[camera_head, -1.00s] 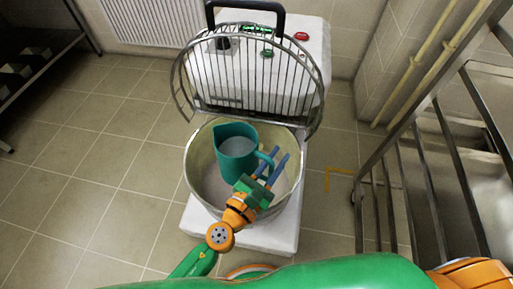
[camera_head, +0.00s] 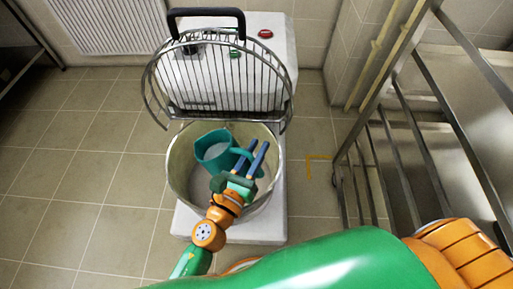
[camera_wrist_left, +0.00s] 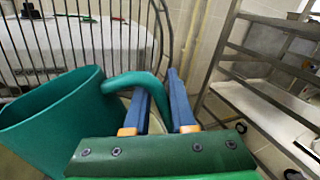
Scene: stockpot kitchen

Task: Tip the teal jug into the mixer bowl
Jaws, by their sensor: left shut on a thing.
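The teal jug (camera_head: 208,160) is over the open mixer bowl (camera_head: 180,178) and leans to the left in the head view. A pale content shows through its mouth. My left gripper (camera_head: 254,154) is shut on the jug's handle, to the right of the jug body. In the left wrist view the teal jug (camera_wrist_left: 50,120) fills the left side, and its handle runs to between the blue fingers of my left gripper (camera_wrist_left: 160,92). The pale bowl floor shows below the jug; no stream is visible. My right gripper is not in view.
The raised wire guard (camera_head: 215,80) stands behind the bowl, in front of the white mixer body (camera_head: 270,65). A metal rack (camera_head: 400,130) is at the right. Tiled floor (camera_head: 90,180) is clear at the left.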

